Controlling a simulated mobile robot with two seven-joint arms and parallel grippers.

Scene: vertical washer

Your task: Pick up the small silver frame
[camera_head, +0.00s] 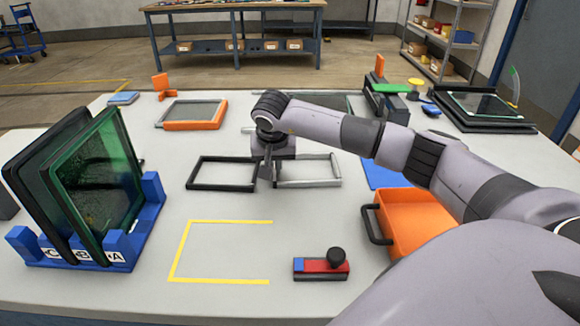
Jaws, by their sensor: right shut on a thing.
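The small silver frame (312,183) lies at the middle of the white table, just right of a small black frame (222,187). My right gripper (268,178) points down at the silver frame's left end, beside the black frame's right edge. Its fingers are shut on the silver frame's left side, though the arm and wrist partly hide the contact. The silver frame looks flat and at or very near the table top. My left gripper does not show.
A blue rack (130,243) holds large glass panels at left. Yellow tape (220,281) marks the table in front. A red and blue block with a black knob (321,265) and an orange bin (412,218) stand at right. An orange frame (192,116) lies behind.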

